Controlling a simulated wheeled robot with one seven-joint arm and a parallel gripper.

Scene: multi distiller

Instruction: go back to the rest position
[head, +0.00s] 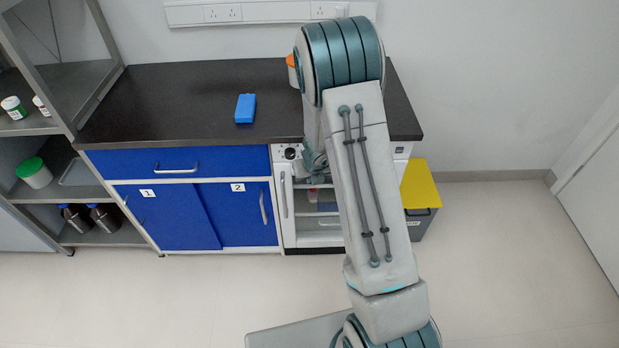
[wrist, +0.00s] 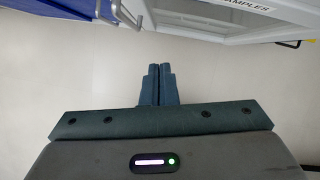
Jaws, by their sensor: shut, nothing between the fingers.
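My gripper (wrist: 158,84) shows in the wrist view with its two fingers together and nothing between them. It points toward bare pale floor in front of the white appliance (wrist: 215,18), whose front edge carries the word "SAMPLES". In the head view my arm crosses the picture from the bottom right up over the black worktop, and the gripper itself is mostly hidden behind it.
The black worktop (head: 190,92) holds a blue block (head: 245,108) and an orange-topped object (head: 291,68) partly behind my arm. Blue cabinets (head: 200,213) stand below. A yellow-lidded grey bin (head: 420,185) is right of my arm. Metal shelves stand left. The floor (head: 520,250) at right is clear.

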